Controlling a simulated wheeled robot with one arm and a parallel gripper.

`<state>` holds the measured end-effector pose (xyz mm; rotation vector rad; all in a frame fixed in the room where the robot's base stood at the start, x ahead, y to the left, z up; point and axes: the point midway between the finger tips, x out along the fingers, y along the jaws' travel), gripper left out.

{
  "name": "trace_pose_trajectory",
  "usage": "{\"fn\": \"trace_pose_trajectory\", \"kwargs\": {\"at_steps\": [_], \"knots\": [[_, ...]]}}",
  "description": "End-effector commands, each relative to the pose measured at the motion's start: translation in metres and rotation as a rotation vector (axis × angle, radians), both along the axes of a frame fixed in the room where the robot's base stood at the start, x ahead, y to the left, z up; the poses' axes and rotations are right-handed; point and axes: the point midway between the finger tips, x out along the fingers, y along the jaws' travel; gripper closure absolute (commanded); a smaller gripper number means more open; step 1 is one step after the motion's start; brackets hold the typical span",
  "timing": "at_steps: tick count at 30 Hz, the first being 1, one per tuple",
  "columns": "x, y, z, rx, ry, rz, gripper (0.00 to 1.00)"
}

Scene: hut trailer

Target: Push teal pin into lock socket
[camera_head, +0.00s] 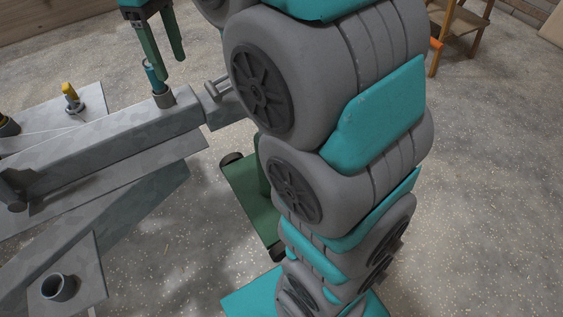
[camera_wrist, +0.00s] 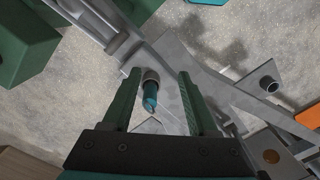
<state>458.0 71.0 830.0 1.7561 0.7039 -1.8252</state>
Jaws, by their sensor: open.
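The teal pin (camera_head: 153,76) stands upright in the grey lock socket (camera_head: 164,98) on the trailer's drawbar, with its upper part showing above the rim. In the wrist view the teal pin (camera_wrist: 150,97) and the lock socket (camera_wrist: 150,76) lie between the two fingers, nearer the left one. My gripper (camera_head: 171,58) is open and empty, with its green fingers pointing down above and beside the pin. A small gap shows between the left finger and the pin in the wrist view. How deep the pin sits inside the socket is hidden.
The grey drawbar (camera_head: 110,138) runs across the left. A yellow pin (camera_head: 70,92) stands on a plate behind it. An empty grey cup-like socket (camera_head: 58,288) sits on a plate at lower left. A wooden chair (camera_head: 458,30) stands at the back right on open floor.

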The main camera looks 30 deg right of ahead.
Motion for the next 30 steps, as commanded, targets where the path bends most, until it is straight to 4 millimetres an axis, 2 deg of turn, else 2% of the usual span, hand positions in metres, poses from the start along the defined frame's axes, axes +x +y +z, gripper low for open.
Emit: {"fn": "trace_pose_trajectory", "kwargs": {"at_steps": [1, 9, 18, 21, 25, 30], "knots": [[-0.015, -0.008, -0.007, -0.002, 0.005, -0.045, 0.41], [-0.095, -0.039, -0.060, -0.020, 0.045, -0.295, 0.41], [-0.196, -0.063, -0.131, -0.046, 0.088, -0.566, 0.41], [-0.225, -0.067, -0.152, -0.053, 0.099, -0.641, 0.41], [-0.251, -0.070, -0.172, -0.063, 0.111, -0.707, 0.41], [-0.263, -0.071, -0.181, -0.066, 0.113, -0.741, 0.41]]}}
